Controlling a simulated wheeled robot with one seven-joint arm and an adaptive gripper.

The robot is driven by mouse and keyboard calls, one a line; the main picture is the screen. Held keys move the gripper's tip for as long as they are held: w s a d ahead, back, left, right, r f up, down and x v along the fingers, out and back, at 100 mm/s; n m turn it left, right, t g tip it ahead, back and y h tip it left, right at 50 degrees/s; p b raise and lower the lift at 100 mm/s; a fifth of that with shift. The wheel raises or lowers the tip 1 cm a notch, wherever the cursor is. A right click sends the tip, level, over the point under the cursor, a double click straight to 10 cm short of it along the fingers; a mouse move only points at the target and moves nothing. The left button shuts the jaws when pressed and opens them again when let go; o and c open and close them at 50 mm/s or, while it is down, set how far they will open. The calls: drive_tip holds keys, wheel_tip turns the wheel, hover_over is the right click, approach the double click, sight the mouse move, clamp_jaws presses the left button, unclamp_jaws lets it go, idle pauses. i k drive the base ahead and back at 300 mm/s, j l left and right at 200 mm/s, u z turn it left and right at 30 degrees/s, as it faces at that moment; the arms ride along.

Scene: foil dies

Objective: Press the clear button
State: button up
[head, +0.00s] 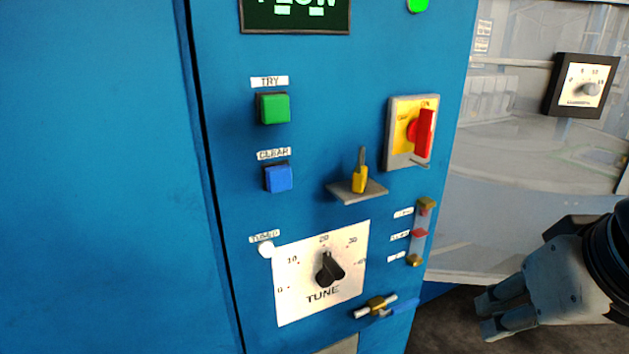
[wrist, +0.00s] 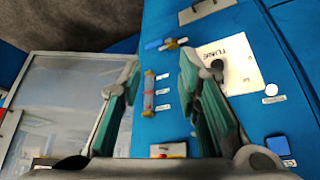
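The clear button (head: 278,178) is a blue square on the blue cabinet front, under a label reading CLEAR and below the green TRY button (head: 273,108). It also shows in the wrist view (wrist: 278,146) at the lower right, beyond the right finger. My gripper (head: 497,316) is at the lower right of the head view, right of the cabinet and well away from the button. In the wrist view its two fingers (wrist: 160,98) are wide apart with nothing between them.
A TUNE dial (head: 328,268) sits below the button. A small shelf with a yellow-handled tool (head: 359,180) juts out right of it. A red rotary switch (head: 424,133) and a latch-like fitting (head: 376,305) also stick out. The cabinet's left side is bare.

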sight(278, 178)
drive_tip(key=k+j+u, duration=0.1)
drive_tip(key=j, duration=0.45)
drive_tip(key=k+j+u, duration=0.1)
drive_tip(key=j, duration=0.45)
drive_tip(key=k+j+u, duration=0.1)
drive_tip(key=j, duration=0.45)
